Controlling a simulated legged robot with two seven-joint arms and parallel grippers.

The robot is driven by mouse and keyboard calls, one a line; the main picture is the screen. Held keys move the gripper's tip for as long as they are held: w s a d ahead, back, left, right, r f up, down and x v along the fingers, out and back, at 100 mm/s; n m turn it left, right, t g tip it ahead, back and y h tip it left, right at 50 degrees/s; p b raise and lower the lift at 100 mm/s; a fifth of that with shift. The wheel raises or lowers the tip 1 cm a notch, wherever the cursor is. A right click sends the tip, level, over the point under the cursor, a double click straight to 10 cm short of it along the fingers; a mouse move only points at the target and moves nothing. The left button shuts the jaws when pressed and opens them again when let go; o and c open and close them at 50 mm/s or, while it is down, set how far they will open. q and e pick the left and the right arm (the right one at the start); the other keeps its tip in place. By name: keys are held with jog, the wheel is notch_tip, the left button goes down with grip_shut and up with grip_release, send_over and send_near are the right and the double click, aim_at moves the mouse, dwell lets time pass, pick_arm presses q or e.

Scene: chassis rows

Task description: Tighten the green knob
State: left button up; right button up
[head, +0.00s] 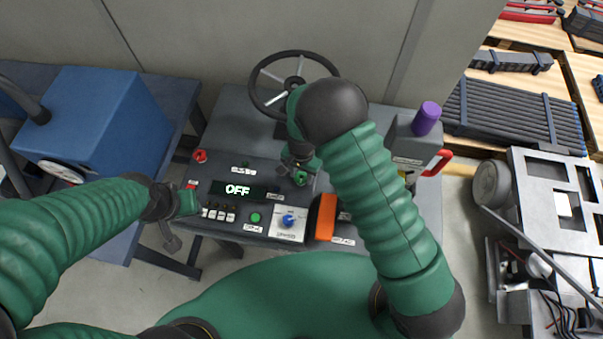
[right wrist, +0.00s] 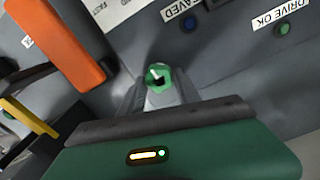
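The green knob (right wrist: 158,77) shows in the right wrist view with a pale mark on its face, on the sloped grey console. The grey fingers of my right gripper (right wrist: 160,92) lie on both sides of it; I cannot tell whether they touch it. In the head view my right gripper (head: 301,172) points down at the console, right of the OFF display, and my forearm covers part of the panel. My left gripper (head: 188,203) is at the console's front left edge, beside the display; its fingers are not clear.
The console (head: 222,130) carries a black handwheel (head: 255,80), a blue knob (head: 289,221), an orange block (head: 325,217), a red handle (head: 437,163) and a purple cylinder (head: 426,118). A blue box (head: 100,120) stands at left. Metal parts and pallets are at right.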

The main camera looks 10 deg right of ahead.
aim_at(302, 175)
jog(key=o, duration=0.4)
jog(key=shift+w+r, duration=0.1)
jog(key=shift+w, duration=0.15)
jog(key=shift+o, duration=0.2)
jog(key=shift+s, duration=0.1)
notch_tip(302, 175, up, 17)
jog(key=b, duration=0.1)
jog(key=shift+f, duration=0.2)
